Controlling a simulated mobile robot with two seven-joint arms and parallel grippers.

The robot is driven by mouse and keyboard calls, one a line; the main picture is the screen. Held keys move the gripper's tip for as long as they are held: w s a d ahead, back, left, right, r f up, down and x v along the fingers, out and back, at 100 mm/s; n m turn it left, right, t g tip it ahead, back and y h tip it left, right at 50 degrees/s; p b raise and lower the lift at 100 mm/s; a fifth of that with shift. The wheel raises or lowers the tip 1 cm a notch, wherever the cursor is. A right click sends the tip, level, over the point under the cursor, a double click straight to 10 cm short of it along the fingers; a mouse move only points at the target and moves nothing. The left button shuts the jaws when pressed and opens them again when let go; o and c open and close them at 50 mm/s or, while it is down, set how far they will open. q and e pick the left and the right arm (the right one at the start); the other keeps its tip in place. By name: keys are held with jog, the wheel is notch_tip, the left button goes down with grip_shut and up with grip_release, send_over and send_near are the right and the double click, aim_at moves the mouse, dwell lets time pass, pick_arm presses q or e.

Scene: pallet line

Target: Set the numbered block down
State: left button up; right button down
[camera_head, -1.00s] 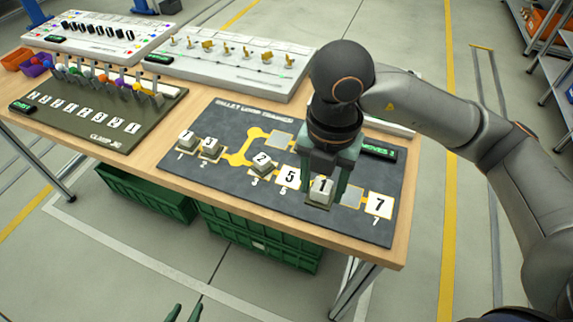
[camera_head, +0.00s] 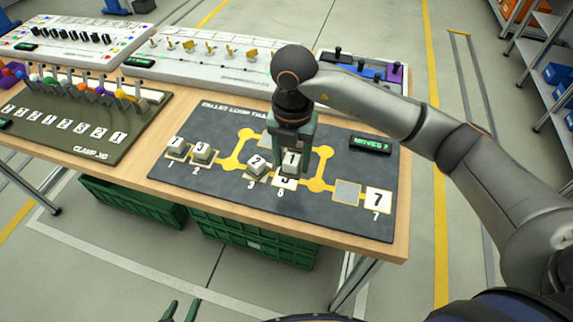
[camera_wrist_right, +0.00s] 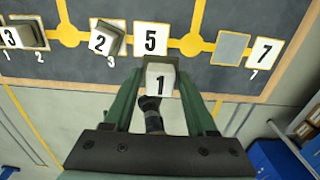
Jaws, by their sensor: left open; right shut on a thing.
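My right gripper (camera_head: 291,150) is shut on the numbered block "1" (camera_head: 290,165). In the head view the block overlaps the white "5" tile (camera_head: 285,182) on the dark pallet board (camera_head: 230,185). In the right wrist view the block (camera_wrist_right: 161,82) is between the fingers of my right gripper (camera_wrist_right: 160,95), below the "5" tile (camera_wrist_right: 150,39) in the picture. It seems held above the board; the exact height is unclear. My left gripper (camera_head: 181,311) is open and empty at the bottom edge, away from the table.
Block "2" (camera_head: 257,167) stands just left of the "5" tile. Block "3" (camera_head: 202,153) and another block (camera_head: 178,149) are at the board's left. A bare grey pad (camera_head: 347,191) and a white "7" tile (camera_head: 379,201) are to the right. Other panels fill the table's back.

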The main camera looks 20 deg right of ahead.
aim_at(286, 159)
jog(key=w+f, duration=0.3)
jog(key=shift+a+f, duration=0.1)
jog(key=shift+f, duration=0.2)
jog(key=shift+f+p, duration=0.4)
jog(key=shift+f, duration=1.05)
jog(key=shift+f, duration=0.1)
jog(key=shift+f, duration=0.15)
jog(key=shift+c, duration=1)
grip_release()
notch_tip(286, 159, up, 12)
jog(key=b, duration=0.1)
jog(key=shift+r, duration=0.25)
